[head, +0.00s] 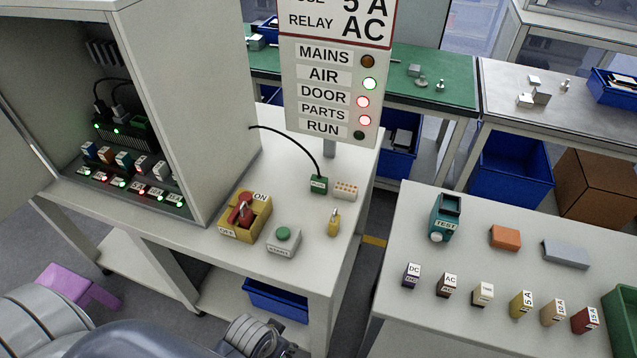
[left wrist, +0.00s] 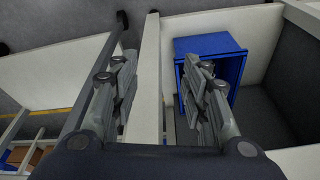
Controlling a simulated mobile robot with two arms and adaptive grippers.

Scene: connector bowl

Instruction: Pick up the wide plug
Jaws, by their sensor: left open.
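In the head view a green plug (head: 319,184) on the end of a black cable stands on the left white table. It is the likely wide plug, but I cannot be sure. A pale block with rows of orange holes (head: 346,189) lies just right of it, apart from it. In the left wrist view my left gripper (left wrist: 162,98) is open, with nothing between its fingers. No plug shows in that view. My left fingertips cannot be made out in the head view, and my right gripper is not in view.
The open cabinet (head: 180,100) rises left of the plug. A yellow switch box (head: 245,215), a start button (head: 284,240) and a small yellow part (head: 333,222) stand in front. The sign (head: 335,75) stands behind. A blue bin (left wrist: 212,65) shows in the left wrist view.

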